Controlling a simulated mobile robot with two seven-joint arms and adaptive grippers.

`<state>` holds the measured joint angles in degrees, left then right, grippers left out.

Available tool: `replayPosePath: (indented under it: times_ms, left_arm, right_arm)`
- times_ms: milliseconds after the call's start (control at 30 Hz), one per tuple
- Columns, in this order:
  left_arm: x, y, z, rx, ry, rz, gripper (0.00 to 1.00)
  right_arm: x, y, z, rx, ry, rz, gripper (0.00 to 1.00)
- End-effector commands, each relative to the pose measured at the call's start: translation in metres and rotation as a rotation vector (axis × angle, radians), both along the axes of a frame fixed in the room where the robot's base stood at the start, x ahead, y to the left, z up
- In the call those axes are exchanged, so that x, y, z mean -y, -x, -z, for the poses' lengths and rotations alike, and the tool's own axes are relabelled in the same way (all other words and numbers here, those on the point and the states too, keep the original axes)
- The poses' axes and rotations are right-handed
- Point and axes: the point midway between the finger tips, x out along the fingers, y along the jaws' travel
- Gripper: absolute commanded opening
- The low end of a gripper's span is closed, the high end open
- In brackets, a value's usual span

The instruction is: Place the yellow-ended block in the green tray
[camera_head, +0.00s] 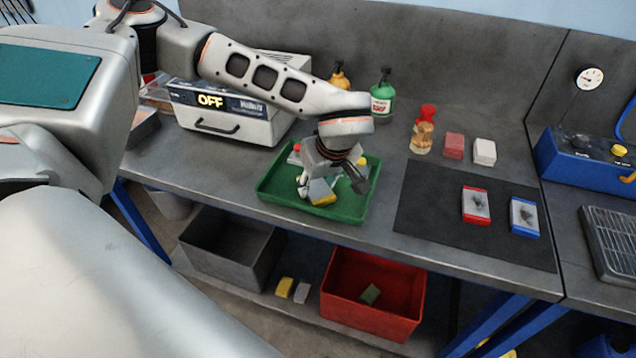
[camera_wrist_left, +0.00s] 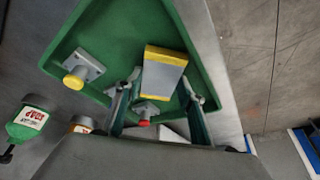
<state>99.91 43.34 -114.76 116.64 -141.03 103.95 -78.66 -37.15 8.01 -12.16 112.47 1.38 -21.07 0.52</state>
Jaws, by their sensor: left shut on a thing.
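The yellow-ended block (camera_head: 322,192) is grey with yellow ends and sits over the green tray (camera_head: 262,188). In the left wrist view the block (camera_wrist_left: 163,72) shows between the two fingers, over the tray floor (camera_wrist_left: 117,30). My left gripper (camera_head: 331,182) is shut on the block, low inside the tray's outline. I cannot tell whether the block touches the tray floor. The left gripper's fingers (camera_wrist_left: 162,88) lie on either side of the block in the wrist view. My right gripper is out of view.
Grey pieces with a yellow knob (camera_wrist_left: 75,78) and a red knob (camera_wrist_left: 144,122) lie in the tray. A black mat (camera_head: 430,205) to the right holds a red-ended block (camera_head: 476,205) and a blue-ended block (camera_head: 525,217). A green bottle (camera_head: 382,98) stands behind. A red bin (camera_head: 395,318) is below.

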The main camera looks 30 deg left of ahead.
Motion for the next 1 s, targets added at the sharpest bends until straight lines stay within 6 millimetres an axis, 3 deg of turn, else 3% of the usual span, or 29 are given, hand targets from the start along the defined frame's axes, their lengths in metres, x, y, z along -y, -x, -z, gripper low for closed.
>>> replayPosePath:
  times_ms: [367, 400, 433, 800, 1000]
  left_arm:
    - [0.000, -0.002, 0.002, 0.005, 0.000, 0.001, 0.00]
    - [0.000, -0.001, 0.003, 0.002, 0.000, 0.001, 0.46]
    - [0.000, -0.001, 0.003, 0.002, 0.000, 0.001, 0.54]
    - [0.000, -0.001, 0.001, 0.002, 0.000, 0.000, 0.55]
    - [0.007, 0.002, -0.019, 0.006, 0.000, 0.002, 0.55]
  right_arm:
    - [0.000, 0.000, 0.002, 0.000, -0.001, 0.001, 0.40]
    - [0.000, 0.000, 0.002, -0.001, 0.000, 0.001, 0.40]
    - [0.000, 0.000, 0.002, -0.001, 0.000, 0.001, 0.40]
    - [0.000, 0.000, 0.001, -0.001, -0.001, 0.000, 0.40]
    - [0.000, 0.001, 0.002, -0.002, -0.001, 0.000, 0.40]
